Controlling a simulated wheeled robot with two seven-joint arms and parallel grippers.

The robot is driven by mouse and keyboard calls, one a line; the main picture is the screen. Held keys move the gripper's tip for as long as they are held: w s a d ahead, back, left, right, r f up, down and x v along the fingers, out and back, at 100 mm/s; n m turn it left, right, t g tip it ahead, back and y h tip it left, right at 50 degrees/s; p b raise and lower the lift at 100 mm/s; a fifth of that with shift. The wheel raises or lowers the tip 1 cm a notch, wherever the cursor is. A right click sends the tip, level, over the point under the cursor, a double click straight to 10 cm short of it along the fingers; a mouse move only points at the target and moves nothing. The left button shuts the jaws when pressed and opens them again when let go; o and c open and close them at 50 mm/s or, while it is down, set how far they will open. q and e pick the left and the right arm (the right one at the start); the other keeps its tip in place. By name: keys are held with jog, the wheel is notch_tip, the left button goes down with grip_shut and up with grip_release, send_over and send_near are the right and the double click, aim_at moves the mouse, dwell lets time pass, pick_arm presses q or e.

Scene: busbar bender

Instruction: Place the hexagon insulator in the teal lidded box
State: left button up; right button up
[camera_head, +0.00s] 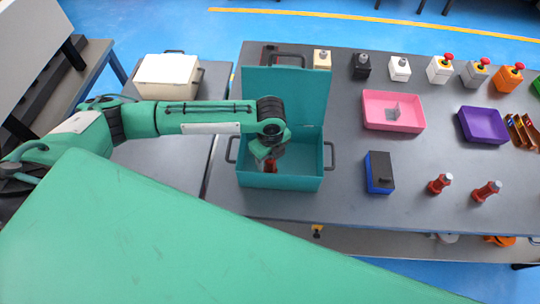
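The teal lidded box (280,183) stands on the grey table with its lid (300,95) raised at the back. My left gripper (268,160) points down into the box's open top, toward its left side. A small red piece (271,166), which looks like an insulator, shows at the fingertips inside the box. The fingers are too small and shaded to tell whether they grip it or whether it rests on the box floor. Two similar red insulators (439,184) (486,191) stand on the table at right. My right gripper is not in view.
A blue box with a black top (379,173) stands right of the teal box. A pink tray (393,111) and a purple tray (482,125) lie farther right. Several switch boxes line the back edge. A cream box (167,76) stands on the left table.

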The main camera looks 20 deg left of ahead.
pick_arm(q)
notch_tip(320, 180, up, 11)
jog(key=b, duration=0.3)
jog(key=shift+w+r, duration=0.1)
jog(key=shift+r, duration=0.55)
